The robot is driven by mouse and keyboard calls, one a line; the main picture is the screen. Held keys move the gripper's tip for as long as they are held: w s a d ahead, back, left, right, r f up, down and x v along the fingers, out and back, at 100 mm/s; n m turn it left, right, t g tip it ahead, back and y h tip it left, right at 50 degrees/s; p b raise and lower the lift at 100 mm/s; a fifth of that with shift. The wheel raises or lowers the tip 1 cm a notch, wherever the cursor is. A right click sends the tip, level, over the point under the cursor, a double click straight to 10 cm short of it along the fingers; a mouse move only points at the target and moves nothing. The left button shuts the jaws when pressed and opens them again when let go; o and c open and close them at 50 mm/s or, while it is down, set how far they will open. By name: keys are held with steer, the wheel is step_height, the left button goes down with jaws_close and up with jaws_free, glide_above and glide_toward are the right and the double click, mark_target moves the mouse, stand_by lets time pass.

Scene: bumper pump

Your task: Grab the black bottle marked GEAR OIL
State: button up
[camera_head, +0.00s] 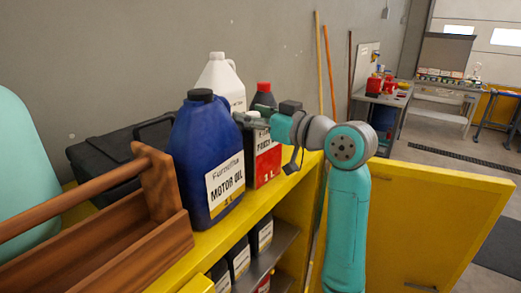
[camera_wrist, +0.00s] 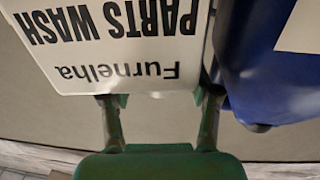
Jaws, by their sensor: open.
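No GEAR OIL marking is readable in either view. My gripper (camera_head: 247,119) is above the cabinet top, right of the blue MOTOR OIL jug (camera_head: 205,140). In the wrist view my gripper (camera_wrist: 158,98) is open, its fingers spread before the white PARTS WASH jug (camera_wrist: 110,60), with nothing visibly held.
The white jug (camera_head: 218,77) stands behind the blue jug. A wooden tool carrier (camera_head: 120,245) and black case (camera_head: 105,158) crowd the left. The yellow cabinet door (camera_head: 430,225) is open at right.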

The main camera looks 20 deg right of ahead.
jaws_close()
steer(key=shift+r, duration=0.1)
